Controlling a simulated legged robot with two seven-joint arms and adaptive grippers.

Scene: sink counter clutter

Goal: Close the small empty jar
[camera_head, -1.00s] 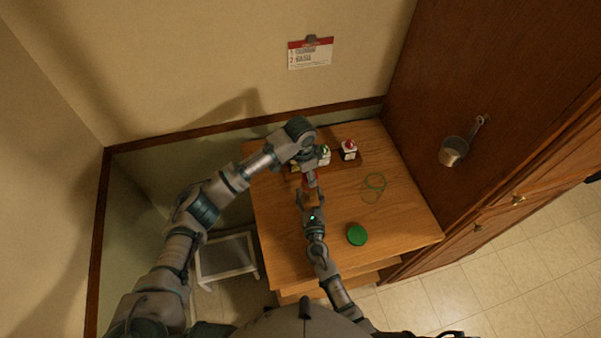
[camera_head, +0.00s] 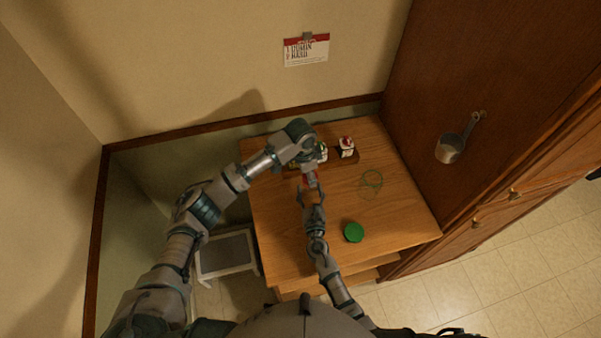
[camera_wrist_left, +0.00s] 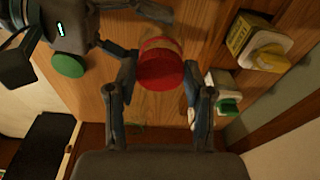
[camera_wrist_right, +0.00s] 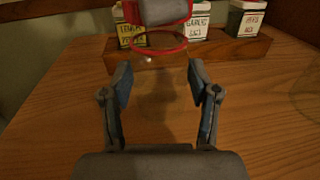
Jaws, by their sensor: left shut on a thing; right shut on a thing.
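My left gripper (camera_wrist_left: 160,85) is shut on a red lid (camera_wrist_left: 160,68). The lid also shows at the top of the right wrist view (camera_wrist_right: 163,12), above a red ring (camera_wrist_right: 155,50) at the mouth of the small jar. My right gripper (camera_wrist_right: 160,80) is shut on this clear small jar (camera_wrist_right: 158,95), whose glass is very faint between the fingers. The lid is above the jar, with a gap showing in the right wrist view. In the head view the two grippers meet over the table, and the arms mostly hide jar and lid (camera_head: 307,180).
A wooden rack (camera_wrist_right: 220,50) with several labelled containers stands at the back of the table (camera_head: 400,215). A larger clear jar with a green rim (camera_head: 371,180) stands on the right. A green lid (camera_head: 354,232) lies near the front. A ladle (camera_head: 449,149) hangs on the cabinet.

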